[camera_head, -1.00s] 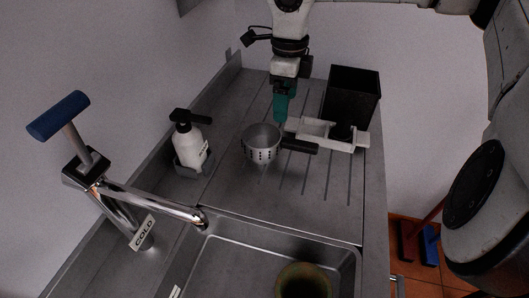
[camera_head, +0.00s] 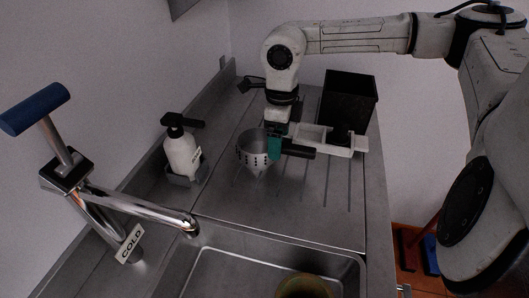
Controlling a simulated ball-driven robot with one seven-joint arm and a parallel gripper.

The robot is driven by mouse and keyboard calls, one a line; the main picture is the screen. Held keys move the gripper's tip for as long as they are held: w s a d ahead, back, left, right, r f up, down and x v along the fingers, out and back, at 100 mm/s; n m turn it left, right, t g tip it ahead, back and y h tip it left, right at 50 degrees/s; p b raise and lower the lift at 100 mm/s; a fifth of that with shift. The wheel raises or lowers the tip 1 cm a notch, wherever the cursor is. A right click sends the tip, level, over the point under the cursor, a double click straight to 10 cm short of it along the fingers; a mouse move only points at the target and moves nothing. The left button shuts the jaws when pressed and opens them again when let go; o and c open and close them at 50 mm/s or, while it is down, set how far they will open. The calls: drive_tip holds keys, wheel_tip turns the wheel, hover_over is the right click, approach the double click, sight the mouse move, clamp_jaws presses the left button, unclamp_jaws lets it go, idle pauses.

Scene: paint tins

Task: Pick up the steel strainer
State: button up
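The steel strainer (camera_head: 252,153) is a perforated metal cup with a black handle (camera_head: 299,152) extending to the right. It is upright over the grey draining board. My gripper (camera_head: 274,147) has teal fingers pointing down. They are at the right side of the strainer, where its handle meets the cup, and they cover part of that joint. I cannot tell whether the fingers are shut on the handle or still apart around it.
A pale tray (camera_head: 345,152) lies just right of the handle, before a tall black bin (camera_head: 350,97). A white pump bottle (camera_head: 182,155) stands left. The tap (camera_head: 135,207) and sink (camera_head: 225,256) are nearer, with a round pot (camera_head: 304,287). The board in front is clear.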

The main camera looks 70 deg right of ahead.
drive_tip(key=shift+s+f, duration=0.1)
drive_tip(key=shift+f, duration=2.15)
clamp_jaws()
